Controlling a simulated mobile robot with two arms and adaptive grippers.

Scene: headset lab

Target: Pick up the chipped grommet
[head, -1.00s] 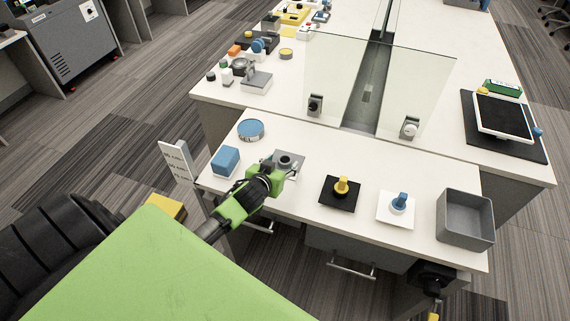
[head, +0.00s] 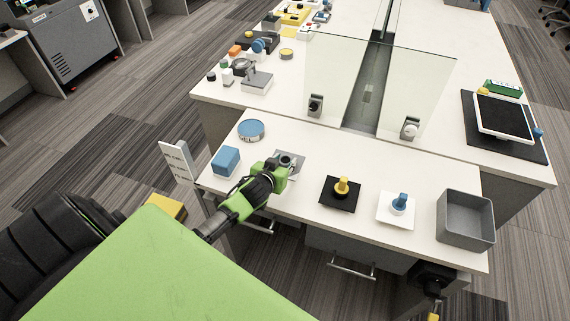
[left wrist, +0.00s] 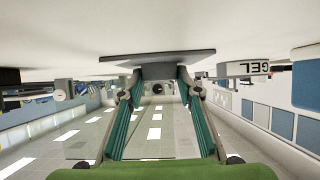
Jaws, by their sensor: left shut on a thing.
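The small grey ring-shaped piece (head: 286,159) stands on a grey square plate (head: 299,160) at the left of the near desk; I take it as the grommet, but no chip can be made out. My left gripper (head: 279,168) is shut on this grey piece from the front, level with it, and partly covers it. In the left wrist view the piece (left wrist: 157,72) sits between the two fingertips, and the plate (left wrist: 190,56) appears touching it or very close.
A blue block (head: 226,161) and a round blue-topped tin (head: 251,130) stand left of the plate. To the right are a yellow piece on a black pad (head: 331,203), a blue piece on a white pad (head: 387,217) and a grey open bin (head: 465,241). Glass panels (head: 340,75) stand behind.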

